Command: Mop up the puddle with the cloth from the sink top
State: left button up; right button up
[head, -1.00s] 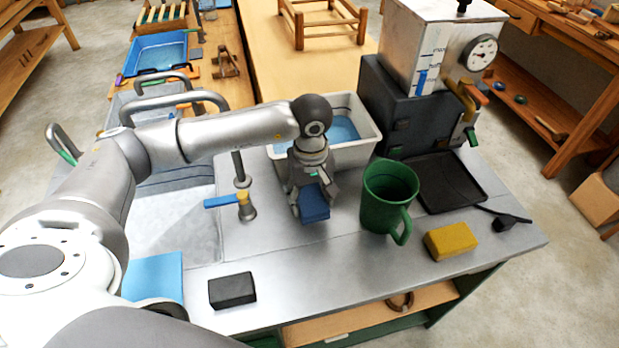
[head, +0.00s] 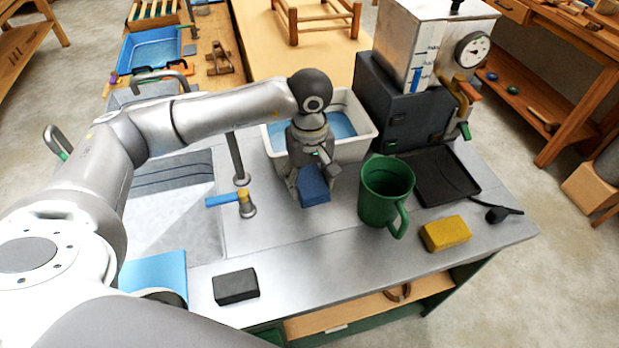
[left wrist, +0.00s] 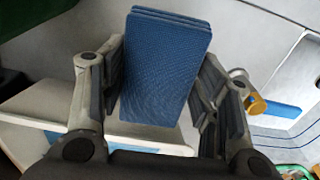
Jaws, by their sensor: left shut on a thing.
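My left gripper (head: 311,190) is above the grey sink top (head: 290,240), in front of the white tub and left of the green mug. It is shut on a dark blue folded cloth (head: 314,184). In the left wrist view the cloth (left wrist: 165,68) shows stacked layers and a woven texture, gripped between both fingers. Whether its lower edge touches the sink top is unclear. I cannot make out a puddle on the sink top. My right gripper is not in view.
A white tub (head: 355,150) of blue water, a green mug (head: 384,190), a yellow block (head: 446,233) and a black block (head: 236,286) stand around the gripper. A tap with blue handle (head: 222,200) is left. A dark machine (head: 390,110) stands behind right. The front middle is clear.

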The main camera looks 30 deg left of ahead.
pick_arm(q)
notch_tip(320, 180, up, 8)
jog(key=p, duration=0.3)
jog(key=shift+f, duration=0.2)
jog(key=shift+r, duration=0.2)
dwell(0.4)
